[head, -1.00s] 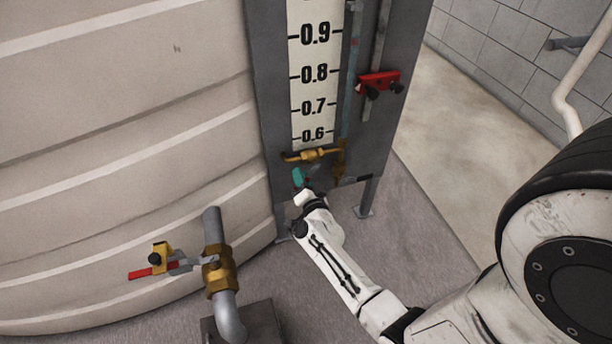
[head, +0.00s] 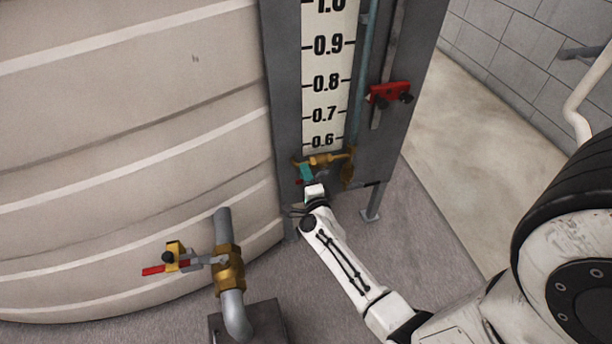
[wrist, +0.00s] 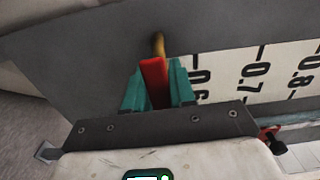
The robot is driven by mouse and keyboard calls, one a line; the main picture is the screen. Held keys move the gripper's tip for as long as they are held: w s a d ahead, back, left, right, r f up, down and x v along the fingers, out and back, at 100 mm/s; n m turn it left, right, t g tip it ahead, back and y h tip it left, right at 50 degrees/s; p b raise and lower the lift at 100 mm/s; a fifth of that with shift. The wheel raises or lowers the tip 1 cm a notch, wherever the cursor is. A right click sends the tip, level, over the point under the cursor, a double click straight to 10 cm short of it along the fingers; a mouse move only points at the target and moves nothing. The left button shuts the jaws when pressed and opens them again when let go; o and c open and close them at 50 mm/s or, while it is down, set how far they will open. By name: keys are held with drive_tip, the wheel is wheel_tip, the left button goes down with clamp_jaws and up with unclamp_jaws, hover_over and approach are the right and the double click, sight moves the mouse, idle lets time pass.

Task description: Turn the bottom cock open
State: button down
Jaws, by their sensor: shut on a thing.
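The bottom cock (head: 322,160) is a brass fitting at the foot of the level gauge, below the 0.6 mark. Its red handle (wrist: 154,82) stands between the teal fingers of my gripper (wrist: 158,88) in the wrist view, with a bit of brass behind it. My gripper (head: 306,173) is shut on the handle. In the head view the wrist and fingers hide most of the handle, and only a small red bit shows beside the teal fingers.
The gauge scale (head: 327,85) rises on a grey panel above the cock. A red slider (head: 390,94) sits to its right. At the lower left a brass valve (head: 228,268) with a red-tipped lever stands on a grey pipe. The large beige tank (head: 130,130) fills the left.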

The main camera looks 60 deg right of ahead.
idle(0.6)
drive_tip(key=c, duration=1)
unclamp_jaws()
drive_tip(key=shift+r, duration=0.1)
drive_tip(key=shift+s, duration=0.1)
drive_tip(key=p+v, duration=0.1)
drive_tip(key=v, duration=0.9)
drive_tip(key=shift+s+a+p, duration=0.15)
drive_tip(key=shift+a+p, duration=0.15)
drive_tip(key=shift+p, duration=0.05)
